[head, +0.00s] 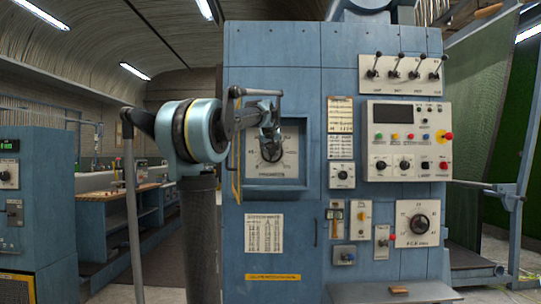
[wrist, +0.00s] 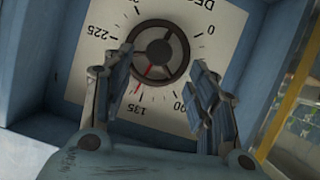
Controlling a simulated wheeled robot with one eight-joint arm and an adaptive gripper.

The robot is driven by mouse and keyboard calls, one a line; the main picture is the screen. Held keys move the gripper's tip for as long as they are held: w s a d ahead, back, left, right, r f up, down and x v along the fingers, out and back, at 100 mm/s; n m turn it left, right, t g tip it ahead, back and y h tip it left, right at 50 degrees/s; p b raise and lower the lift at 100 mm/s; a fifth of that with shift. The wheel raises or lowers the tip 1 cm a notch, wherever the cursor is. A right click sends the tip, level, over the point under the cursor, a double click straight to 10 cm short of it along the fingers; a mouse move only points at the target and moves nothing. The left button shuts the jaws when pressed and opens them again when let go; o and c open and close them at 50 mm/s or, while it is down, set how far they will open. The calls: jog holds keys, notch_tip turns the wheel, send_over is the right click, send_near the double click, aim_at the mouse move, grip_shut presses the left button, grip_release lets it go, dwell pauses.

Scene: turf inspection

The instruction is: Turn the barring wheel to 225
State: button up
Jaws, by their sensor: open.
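The barring wheel (wrist: 157,52), a dark round handwheel with spokes, sits on a white degree dial (wrist: 222,35) in the wrist view. The dial appears turned, with 225 at upper left, 0 at upper right and 135 below. A red mark (wrist: 139,87) lies at the wheel's lower left, roughly toward 135. My gripper (wrist: 161,63) is open, with one finger on each side of the wheel's lower part; I cannot tell whether they touch it. In the head view my gripper (head: 266,133) is in front of the recessed dial (head: 287,158) and partly hides it.
The blue cabinet (head: 300,60) carries levers (head: 397,69), a button panel (head: 408,140) and a rotary knob (head: 419,223) to the right of the dial. The dial sits in a blue-framed recess (head: 275,189). A yellow rail (head: 236,160) runs along its left.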

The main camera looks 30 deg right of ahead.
aim_at(272, 152)
jog(key=x, duration=0.7)
jog(key=shift+w+d+f, duration=0.1)
jog(key=shift+w+f, duration=0.05)
jog(key=shift+w, duration=0.05)
jog(key=c, duration=1.1)
